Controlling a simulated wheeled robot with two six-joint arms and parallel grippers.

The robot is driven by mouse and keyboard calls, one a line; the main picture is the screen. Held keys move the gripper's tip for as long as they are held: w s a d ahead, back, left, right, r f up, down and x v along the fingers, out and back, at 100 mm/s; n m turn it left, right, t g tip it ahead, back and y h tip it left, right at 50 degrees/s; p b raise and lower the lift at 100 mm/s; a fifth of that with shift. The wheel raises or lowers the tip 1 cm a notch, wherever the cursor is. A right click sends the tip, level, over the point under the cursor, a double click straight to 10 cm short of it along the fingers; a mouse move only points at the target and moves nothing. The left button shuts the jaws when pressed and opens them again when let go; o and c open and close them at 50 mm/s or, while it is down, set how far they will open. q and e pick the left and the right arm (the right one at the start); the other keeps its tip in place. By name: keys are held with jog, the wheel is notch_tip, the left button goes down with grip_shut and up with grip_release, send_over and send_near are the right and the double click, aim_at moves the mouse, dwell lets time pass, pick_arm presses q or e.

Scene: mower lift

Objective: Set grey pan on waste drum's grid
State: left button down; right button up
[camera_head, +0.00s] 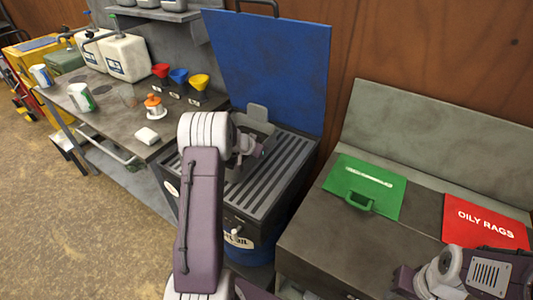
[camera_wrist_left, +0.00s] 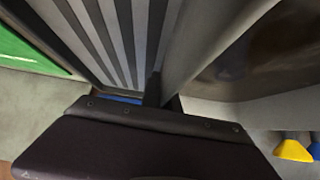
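The waste drum's grid (camera_head: 283,165), dark with pale slats, lies in front of the raised blue lid (camera_head: 270,60). Its slats also show in the left wrist view (camera_wrist_left: 112,35). The grey pan (camera_head: 258,114) shows partly behind my left gripper (camera_head: 246,152), over the back left of the grid. In the left wrist view, the pan's grey wall (camera_wrist_left: 207,45) runs up from between the dark fingers (camera_wrist_left: 163,92), which look shut on it. The pan seems tilted; whether it touches the grid is hidden. My right arm is at the lower right; its fingertips are out of view.
Left of the drum is a workbench (camera_head: 112,115) with white jugs (camera_head: 127,58), red, blue and yellow funnels (camera_head: 200,82) and an orange-topped item (camera_head: 153,105). Right is a grey cabinet (camera_head: 345,235) with a green lid (camera_head: 365,187) and a red OILY RAGS lid (camera_head: 485,222).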

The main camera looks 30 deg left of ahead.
pick_arm(q)
jog(key=shift+w, duration=0.35)
pick_arm(e)
jog(key=shift+w+d+r, duration=0.1)
jog(key=shift+w+d, duration=0.1)
jog(key=shift+w, duration=0.25)
pick_arm(q)
jog(key=shift+s+a+r, duration=0.1)
jog(key=shift+s+a, duration=0.05)
jog(key=shift+s, duration=0.15)
pick_arm(e)
jog(key=shift+s+a, duration=0.2)
jog(key=shift+s, duration=0.15)
pick_arm(q)
jog(key=c, duration=1.8)
grip_release()
jog(key=shift+o, duration=0.9)
pick_arm(e)
jog(key=shift+w+d, duration=0.1)
